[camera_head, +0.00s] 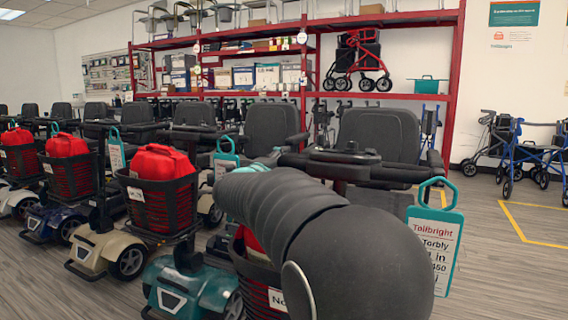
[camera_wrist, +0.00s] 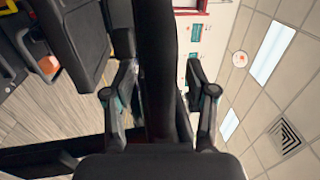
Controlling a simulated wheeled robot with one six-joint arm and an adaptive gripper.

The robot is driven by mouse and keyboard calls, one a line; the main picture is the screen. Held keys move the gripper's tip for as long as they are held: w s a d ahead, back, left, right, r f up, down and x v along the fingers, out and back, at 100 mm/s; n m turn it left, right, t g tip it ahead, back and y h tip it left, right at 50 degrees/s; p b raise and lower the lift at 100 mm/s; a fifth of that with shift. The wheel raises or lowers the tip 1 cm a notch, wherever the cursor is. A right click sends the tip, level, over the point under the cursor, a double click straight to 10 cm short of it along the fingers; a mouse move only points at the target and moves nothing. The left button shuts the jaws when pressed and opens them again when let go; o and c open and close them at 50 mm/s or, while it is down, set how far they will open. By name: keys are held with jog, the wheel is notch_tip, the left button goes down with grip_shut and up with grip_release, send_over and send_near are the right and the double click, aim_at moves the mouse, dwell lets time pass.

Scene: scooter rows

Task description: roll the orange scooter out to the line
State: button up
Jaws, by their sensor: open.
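In the wrist view my gripper (camera_wrist: 158,78) is open, one finger on each side of a long dark bar (camera_wrist: 156,40). I cannot tell whether the fingers touch it or which scooter it belongs to. No scooter clearly shows an orange body in the head view; the nearest one there has a teal body (camera_head: 196,292). A small orange patch (camera_wrist: 48,65) shows at the left of the wrist view beside a black seat-like part. A yellow floor line (camera_head: 518,228) lies at the right. My black arm hides much of the nearest scooters, and my gripper is hidden in the head view.
A beige scooter (camera_head: 92,254) and a dark blue scooter (camera_head: 50,222) stand left in the row, with red bags in baskets. A teal-handled tag (camera_head: 436,240) hangs at right. Blue walkers (camera_head: 530,158) stand by the wall. Red shelving (camera_head: 458,60) is behind.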

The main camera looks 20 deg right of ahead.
jog(key=shift+w+d, duration=0.15)
jog(key=shift+d, duration=0.05)
grip_shut()
jog(key=shift+a, duration=0.15)
